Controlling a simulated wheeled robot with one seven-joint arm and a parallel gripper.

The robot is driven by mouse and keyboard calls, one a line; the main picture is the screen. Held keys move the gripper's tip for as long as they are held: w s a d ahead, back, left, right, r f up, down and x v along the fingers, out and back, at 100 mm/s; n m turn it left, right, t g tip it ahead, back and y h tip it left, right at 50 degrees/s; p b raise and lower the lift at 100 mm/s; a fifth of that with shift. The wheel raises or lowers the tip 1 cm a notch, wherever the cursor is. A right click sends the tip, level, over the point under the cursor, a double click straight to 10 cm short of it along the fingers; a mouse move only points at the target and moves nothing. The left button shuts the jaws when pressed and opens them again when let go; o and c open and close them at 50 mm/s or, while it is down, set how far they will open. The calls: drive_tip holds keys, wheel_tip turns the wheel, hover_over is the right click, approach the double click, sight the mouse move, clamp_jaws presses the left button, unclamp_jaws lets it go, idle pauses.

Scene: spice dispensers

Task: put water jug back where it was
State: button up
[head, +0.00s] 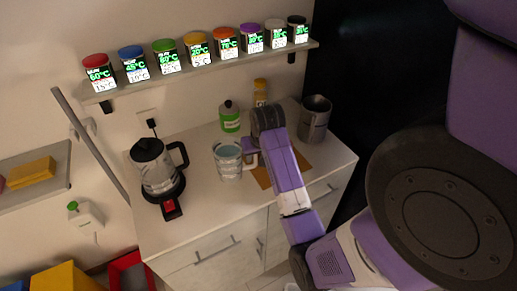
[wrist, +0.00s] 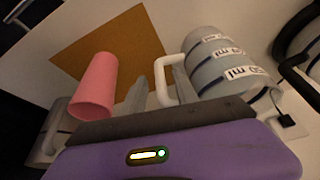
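The water jug (head: 228,162) is a pale grey cup with dark bands and a white handle. It stands upright on the white counter, between the kettle and a brown mat. In the wrist view the jug (wrist: 222,62) shows its "ml" labels, with its handle pointing at my gripper. My gripper (head: 252,150) is low at the jug's right side, at the handle. In the wrist view its grey fingers (wrist: 160,88) stand either side of the handle's upright part. Whether they press on it is not clear.
A kettle (head: 155,168) stands left of the jug, a green bottle (head: 230,118) behind it, and a metal container (head: 315,118) at back right. The brown mat (wrist: 130,45) and a pink cup (wrist: 96,85) lie left of the fingers. A shelf (head: 200,75) of spice dispensers hangs above.

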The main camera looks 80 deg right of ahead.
drive_tip(key=v, duration=1)
drive_tip(key=w+a+f+n+t+h, duration=0.2)
drive_tip(key=w+a+f+n, duration=0.2)
drive_tip(key=a+f, duration=0.45)
drive_tip(key=a+n+t+y, duration=0.1)
drive_tip(key=a+n+t, duration=0.3)
drive_tip(key=a, duration=0.8)
drive_tip(key=s+a+r+n+t+y, duration=0.2)
drive_tip(key=s+a+r, duration=0.3)
drive_tip(key=a, duration=0.3)
drive_tip(key=s+a+r+n+t+y, duration=0.2)
drive_tip(key=s+a+r, duration=0.4)
drive_tip(key=a, duration=0.3)
drive_tip(key=t+y, duration=0.1)
drive_tip(key=t, duration=0.1)
drive_tip(key=shift+s+a+t+b, duration=0.2)
drive_tip(key=shift+s+t+b, duration=0.1)
drive_tip(key=shift+s, duration=0.1)
drive_tip(key=shift+f, duration=0.1)
wheel_tip(320, 180, down, 6)
drive_tip(key=b, duration=0.6)
